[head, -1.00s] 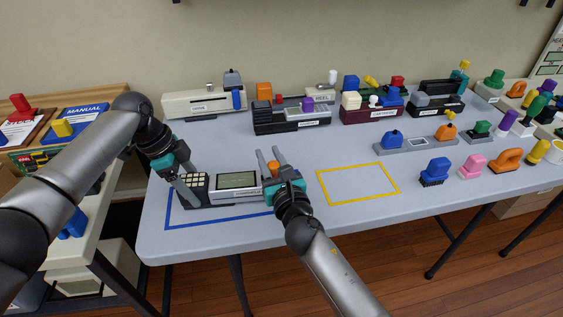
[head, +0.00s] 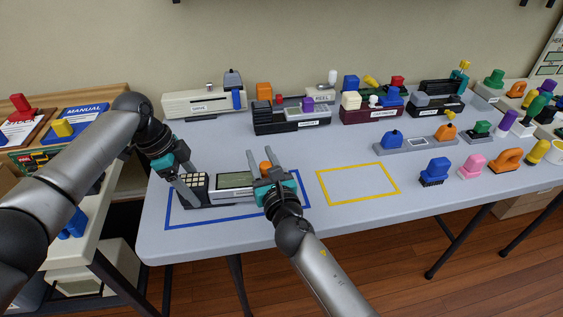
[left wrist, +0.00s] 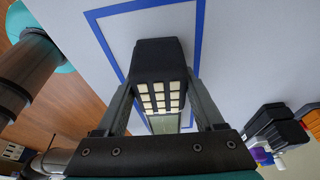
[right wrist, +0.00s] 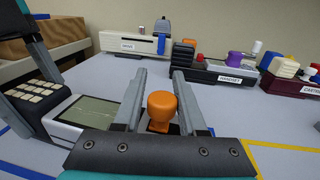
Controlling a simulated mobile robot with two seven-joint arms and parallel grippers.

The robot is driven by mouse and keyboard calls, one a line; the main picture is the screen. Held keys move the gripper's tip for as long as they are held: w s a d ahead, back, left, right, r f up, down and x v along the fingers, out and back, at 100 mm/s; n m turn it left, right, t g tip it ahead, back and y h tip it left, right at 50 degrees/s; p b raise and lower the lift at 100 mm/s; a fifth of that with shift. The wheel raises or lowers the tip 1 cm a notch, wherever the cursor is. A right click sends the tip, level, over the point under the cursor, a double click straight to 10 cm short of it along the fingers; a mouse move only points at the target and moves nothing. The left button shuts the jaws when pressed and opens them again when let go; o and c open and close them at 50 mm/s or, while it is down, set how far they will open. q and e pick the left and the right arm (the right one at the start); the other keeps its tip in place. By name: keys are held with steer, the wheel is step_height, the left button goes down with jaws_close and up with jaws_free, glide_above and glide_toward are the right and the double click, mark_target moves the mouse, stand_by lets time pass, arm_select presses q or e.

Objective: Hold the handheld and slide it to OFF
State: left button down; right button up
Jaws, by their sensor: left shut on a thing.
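The handheld has a dark keypad end (head: 193,188) with cream keys and a pale body with a green-grey screen (head: 234,180). It lies inside the blue outline. My left gripper (head: 187,188) is shut on the keypad end; the left wrist view shows the keypad (left wrist: 160,96) between its fingers. An orange knob (right wrist: 163,106) stands at the handheld's right end. My right gripper (right wrist: 156,95) is open, with one finger on each side of the knob; whether they touch it cannot be told. In the head view the knob (head: 265,168) is partly hidden by the gripper.
A blue tape outline (head: 200,222) surrounds the handheld, and an empty yellow outline (head: 358,184) lies to its right. Behind stand a cream device (head: 200,102) and a black device labelled HANDSET (head: 292,116). Several coloured knobs stand at the right.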

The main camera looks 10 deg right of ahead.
arm_select(q)
steer(key=shift+s+f, duration=0.2)
steer(key=shift+f, duration=0.15)
arm_select(e)
steer(key=o, duration=0.3)
steer(key=shift+d+f, duration=0.1)
steer(key=shift+o, duration=0.2)
steer(key=s, duration=0.4)
steer(key=s+d, duration=0.1)
steer(key=s, duration=0.7)
steer(key=shift+d, duration=0.25)
arm_select(q)
steer(key=shift+c, duration=2.2)
jaws_free()
steer(key=o, duration=0.4)
steer(key=shift+w+r, duration=0.1)
steer(key=shift+r, duration=0.05)
steer(key=shift+o, duration=0.2)
arm_select(e)
steer(key=shift+w, duration=0.1)
